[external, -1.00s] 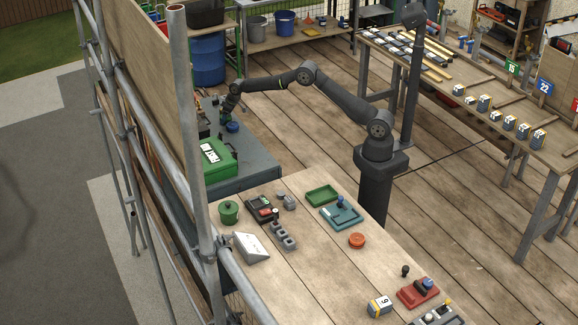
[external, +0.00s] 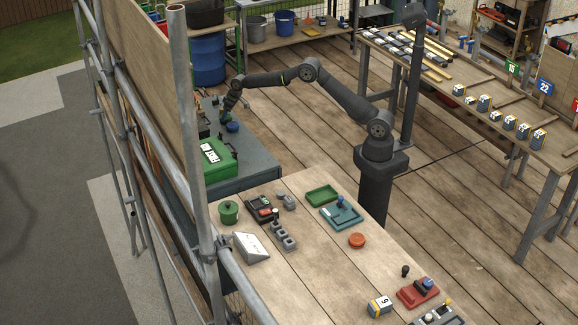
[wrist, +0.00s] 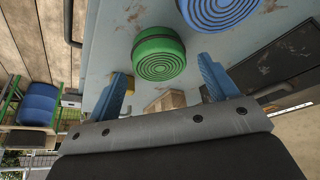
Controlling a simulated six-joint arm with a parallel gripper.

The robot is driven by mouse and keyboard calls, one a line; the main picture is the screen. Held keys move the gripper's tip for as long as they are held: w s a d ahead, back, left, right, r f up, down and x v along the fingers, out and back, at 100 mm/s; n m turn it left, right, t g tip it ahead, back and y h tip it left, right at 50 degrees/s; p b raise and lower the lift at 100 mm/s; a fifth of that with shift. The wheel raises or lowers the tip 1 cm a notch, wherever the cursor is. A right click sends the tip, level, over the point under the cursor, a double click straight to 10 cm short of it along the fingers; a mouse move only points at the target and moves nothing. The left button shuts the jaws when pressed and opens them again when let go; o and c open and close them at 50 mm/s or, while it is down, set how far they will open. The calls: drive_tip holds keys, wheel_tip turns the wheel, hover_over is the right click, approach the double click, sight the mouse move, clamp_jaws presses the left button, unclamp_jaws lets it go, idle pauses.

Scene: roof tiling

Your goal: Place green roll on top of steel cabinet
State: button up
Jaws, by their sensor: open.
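The green roll (wrist: 159,54) sits on the blue-grey top of the steel cabinet (wrist: 105,30) in the wrist view, its ringed round end facing the camera. My gripper (wrist: 161,66) is open, with one blue finger on each side below the roll in the picture. The fingers look clear of it and hold nothing. In the external view my gripper (external: 227,112) is over the far end of the cabinet (external: 262,165); the roll is small and hard to make out there.
A blue roll (wrist: 220,8) is right of the green roll; it also shows in the external view (external: 232,127). A green first-aid box (external: 216,157) stands on the cabinet's near part. Scaffold poles (external: 190,130) stand at left. A wooden table (external: 310,260) with small items is in front.

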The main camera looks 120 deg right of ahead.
drive_tip(key=v, duration=0.9)
drive_tip(key=shift+r, duration=0.2)
drive_tip(key=shift+a+f, duration=0.1)
drive_tip(key=x, duration=1.2)
drive_tip(key=shift+f, duration=0.25)
drive_tip(key=shift+r, duration=1.4)
drive_tip(key=shift+f, duration=0.15)
